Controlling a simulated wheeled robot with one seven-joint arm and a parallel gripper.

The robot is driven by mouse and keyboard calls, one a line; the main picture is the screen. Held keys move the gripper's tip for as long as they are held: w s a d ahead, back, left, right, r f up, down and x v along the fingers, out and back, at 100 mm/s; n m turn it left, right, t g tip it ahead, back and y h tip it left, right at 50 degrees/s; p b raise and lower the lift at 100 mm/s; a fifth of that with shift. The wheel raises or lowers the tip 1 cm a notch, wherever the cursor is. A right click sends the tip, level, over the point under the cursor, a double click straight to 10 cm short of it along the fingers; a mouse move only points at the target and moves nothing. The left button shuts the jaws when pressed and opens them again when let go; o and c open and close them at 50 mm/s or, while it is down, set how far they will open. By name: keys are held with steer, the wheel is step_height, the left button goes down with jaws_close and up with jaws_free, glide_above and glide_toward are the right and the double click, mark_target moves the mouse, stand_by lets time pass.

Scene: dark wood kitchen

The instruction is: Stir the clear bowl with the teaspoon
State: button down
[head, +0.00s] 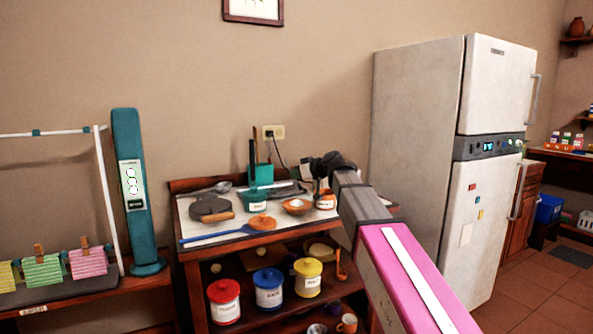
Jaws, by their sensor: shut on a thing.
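My gripper (319,183) is small and dark at the end of my arm, over the right part of the side table's top. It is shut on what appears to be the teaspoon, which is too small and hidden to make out. Just below and left of it is a small brownish bowl (297,207) with something pale inside. A white-labelled container (325,203) stands right under the gripper. I cannot tell for sure which vessel is the clear bowl, or whether the spoon tip is inside one.
The side table (183,232) also holds a blue-handled spatula (215,237), a dark pan (211,207) and a teal holder (260,174). Red (224,301), blue (269,287) and yellow (307,277) canisters stand on its lower shelf. A fridge (420,130) is at right.

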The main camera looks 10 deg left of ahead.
steer(key=shift+f, duration=3.4)
steer(key=shift+w+a, duration=0.1)
